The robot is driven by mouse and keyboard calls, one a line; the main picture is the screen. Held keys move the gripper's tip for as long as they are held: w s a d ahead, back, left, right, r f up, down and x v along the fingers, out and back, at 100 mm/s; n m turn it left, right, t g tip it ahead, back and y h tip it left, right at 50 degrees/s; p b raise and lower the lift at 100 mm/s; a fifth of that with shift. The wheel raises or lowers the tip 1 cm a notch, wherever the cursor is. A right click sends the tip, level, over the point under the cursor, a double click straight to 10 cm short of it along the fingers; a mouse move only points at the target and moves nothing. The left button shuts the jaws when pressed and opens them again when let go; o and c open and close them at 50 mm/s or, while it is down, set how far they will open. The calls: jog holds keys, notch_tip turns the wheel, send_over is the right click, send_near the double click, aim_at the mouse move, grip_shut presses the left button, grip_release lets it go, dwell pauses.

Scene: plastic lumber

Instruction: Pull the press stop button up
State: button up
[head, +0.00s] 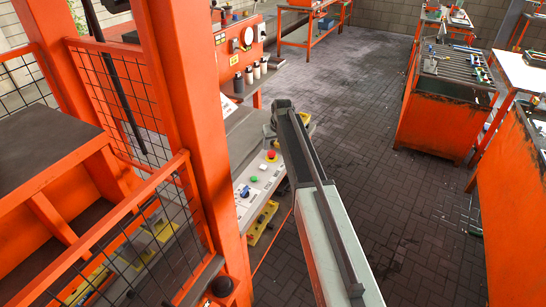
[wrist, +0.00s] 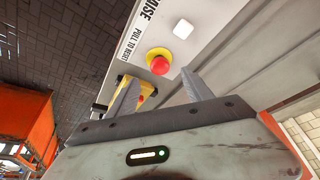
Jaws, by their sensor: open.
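The press stop button (wrist: 159,65) is a red mushroom head on a yellow collar. It sits on a pale panel (wrist: 205,52) printed with "PULL TO RESET". In the head view the red button (head: 271,155) shows on the press control panel, just below the end of my arm. My gripper (wrist: 161,76) is open and empty. In the wrist view its two fingers point toward the button, and the button appears between and just beyond their tips. I cannot tell the exact gap. In the head view the fingers are hard to make out.
A green button (head: 254,179) and a blue knob (head: 245,191) share the panel. A yellow box (wrist: 124,84) shows behind the left finger. An orange post (head: 195,130) and mesh guard stand left of my arm. The brick floor (head: 360,120) to the right is clear up to an orange bench (head: 432,125).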

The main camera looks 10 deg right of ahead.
aim_at(272, 153)
jog(key=b+x, duration=0.7)
jog(key=x, duration=0.1)
jog(key=shift+w, duration=0.2)
jog(key=shift+r, duration=0.1)
grip_shut()
